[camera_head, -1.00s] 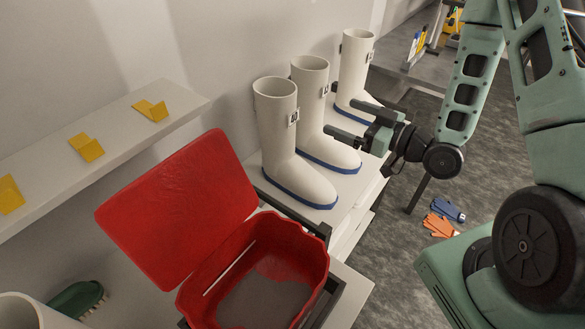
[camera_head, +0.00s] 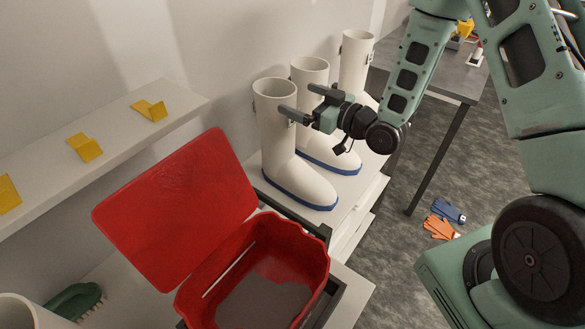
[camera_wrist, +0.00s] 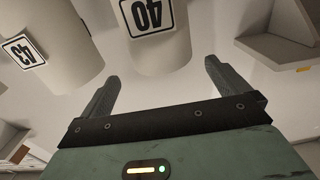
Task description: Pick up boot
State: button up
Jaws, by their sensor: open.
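Three white boots with blue soles stand upright in a row on a white bench: the near boot (camera_head: 277,135), the middle boot (camera_head: 312,71) and the far boot (camera_head: 355,60). My gripper (camera_head: 298,100) is open and empty, level with the upper shafts. One finger is by the near boot's shaft and the other overlaps the middle boot. In the wrist view, a boot with an inverted "40" label (camera_wrist: 155,40) lies ahead between the fingers, apparently the near boot. A boot labelled "43" (camera_wrist: 50,45) is to its left. Contact with the fingers cannot be told.
An open red bin (camera_head: 315,262) with raised lid (camera_head: 175,215) stands in front of the boots. A wall shelf (camera_head: 110,145) with yellow brackets is at left. A green brush (camera_head: 75,300) lies lower left. Gloves (camera_head: 440,226) lie on the floor. A grey table (camera_head: 450,75) is behind.

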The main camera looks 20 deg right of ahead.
aim_at(294, 96)
jog(key=p+x, duration=0.3)
jog(key=x, duration=0.1)
jog(key=shift+w+a, duration=0.2)
jog(key=shift+a, duration=0.15)
jog(key=shift+w+a, duration=0.15)
jog(key=shift+w, duration=0.05)
jog(key=shift+f, duration=0.1)
jog(key=c, duration=1.7)
jog(key=shift+c, duration=0.7)
